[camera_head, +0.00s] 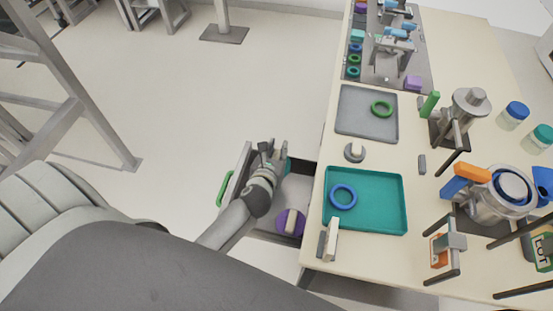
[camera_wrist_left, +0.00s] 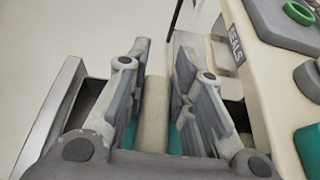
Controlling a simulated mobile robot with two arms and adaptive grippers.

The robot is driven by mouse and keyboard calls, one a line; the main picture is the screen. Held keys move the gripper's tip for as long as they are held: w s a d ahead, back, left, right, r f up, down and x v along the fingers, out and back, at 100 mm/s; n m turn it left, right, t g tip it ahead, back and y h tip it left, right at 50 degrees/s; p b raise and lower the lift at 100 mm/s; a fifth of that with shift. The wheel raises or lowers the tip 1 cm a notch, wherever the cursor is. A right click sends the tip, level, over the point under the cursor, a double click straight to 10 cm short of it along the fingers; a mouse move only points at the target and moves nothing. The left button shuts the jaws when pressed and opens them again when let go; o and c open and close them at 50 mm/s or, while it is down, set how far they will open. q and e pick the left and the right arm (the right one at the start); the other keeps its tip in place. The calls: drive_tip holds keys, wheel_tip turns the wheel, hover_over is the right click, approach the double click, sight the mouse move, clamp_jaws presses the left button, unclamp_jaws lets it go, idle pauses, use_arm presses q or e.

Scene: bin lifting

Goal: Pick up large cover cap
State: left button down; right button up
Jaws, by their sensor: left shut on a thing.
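My left gripper (camera_head: 273,150) reaches down into an open drawer (camera_head: 245,165) beside the table. In the left wrist view, the left gripper (camera_wrist_left: 157,60) has its fingers on both sides of a beige upright handle (camera_wrist_left: 154,105) and is shut on it. Teal surface (camera_wrist_left: 174,140) shows beside this handle, low between the fingers, so it looks like a teal cap with a beige handle, mostly hidden. A purple round cap (camera_head: 283,217) with a beige handle lies in the drawer's near part. A smaller grey cap (camera_head: 355,152) with a pale handle lies on the table. My right gripper is not in view.
The table (camera_head: 408,160) carries a grey tray (camera_head: 350,120) with a green ring, a teal tray (camera_head: 385,200) with a blue ring, and metal machines (camera_head: 490,205) at the right. The drawer has a green handle (camera_head: 225,188).

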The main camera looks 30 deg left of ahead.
sight(277, 152)
use_arm(q)
wheel_tip(277, 152, up, 16)
drive_tip(key=shift+r+p, duration=0.2)
drive_tip(key=shift+p, duration=0.15)
